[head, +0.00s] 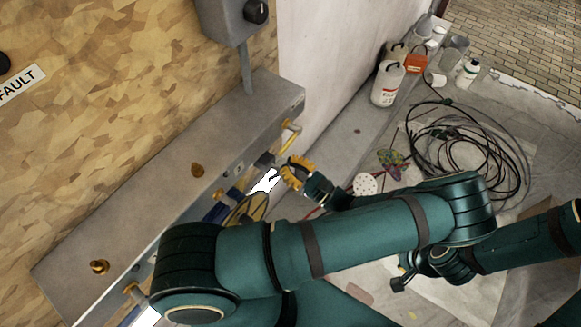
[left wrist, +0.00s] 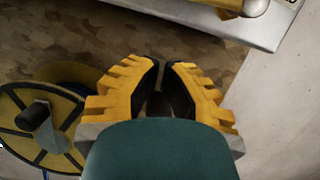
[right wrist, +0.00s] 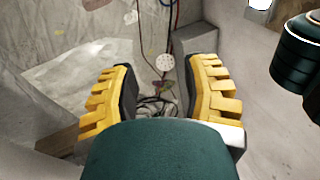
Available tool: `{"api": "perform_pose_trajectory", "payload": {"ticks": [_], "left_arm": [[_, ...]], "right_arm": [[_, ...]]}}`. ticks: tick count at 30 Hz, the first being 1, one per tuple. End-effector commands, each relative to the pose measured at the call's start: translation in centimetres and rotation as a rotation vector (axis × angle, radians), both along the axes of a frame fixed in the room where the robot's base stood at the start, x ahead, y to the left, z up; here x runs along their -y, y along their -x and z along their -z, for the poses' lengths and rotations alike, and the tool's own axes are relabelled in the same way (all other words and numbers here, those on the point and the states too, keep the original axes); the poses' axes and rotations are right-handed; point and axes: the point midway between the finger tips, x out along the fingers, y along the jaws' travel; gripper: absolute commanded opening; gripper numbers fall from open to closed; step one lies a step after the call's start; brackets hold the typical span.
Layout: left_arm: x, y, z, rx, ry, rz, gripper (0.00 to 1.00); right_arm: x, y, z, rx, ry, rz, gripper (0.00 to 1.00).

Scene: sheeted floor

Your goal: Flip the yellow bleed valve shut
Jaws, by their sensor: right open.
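A yellow lever on a brass fitting (head: 290,130), which looks like the bleed valve, sticks out from the front of the grey ledge. In the left wrist view, a yellow and brass part (left wrist: 245,7) shows at the top edge, cut off by the frame. My left gripper (head: 290,172) is just below the lever and apart from it. Its fingertips (left wrist: 163,68) are together with nothing visible between them. My right gripper (right wrist: 157,68) is open and empty; its fingers cannot be made out in the head view. Whether the lever stands open or shut cannot be told.
Coiled cables (head: 470,150), jugs (head: 388,84) and a white perforated disc (head: 365,184) lie to the right.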

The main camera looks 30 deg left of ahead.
Motion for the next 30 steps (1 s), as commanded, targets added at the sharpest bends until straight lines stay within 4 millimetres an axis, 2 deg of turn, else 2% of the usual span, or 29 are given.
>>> {"api": "perform_pose_trajectory", "payload": {"ticks": [3, 7, 22, 30], "left_arm": [[-0.1, -0.2, -2.1, 0.002, 0.000, 0.006, 0.00], [-0.1, -0.3, -3.6, 0.001, 0.001, 0.010, 0.00], [-0.1, -0.4, -4.1, -0.004, 0.000, 0.013, 0.00], [-0.2, 0.1, -5.8, -0.093, -0.006, 0.011, 0.00]], "right_arm": [[0.1, -0.3, -1.5, 0.007, 0.002, 0.006, 0.47], [0.1, -0.7, -2.5, 0.016, 0.004, 0.013, 0.47], [0.2, -0.9, -2.8, 0.021, 0.005, 0.017, 0.47], [0.3, -1.5, -5.0, 0.034, 0.007, 0.026, 0.47]]}}
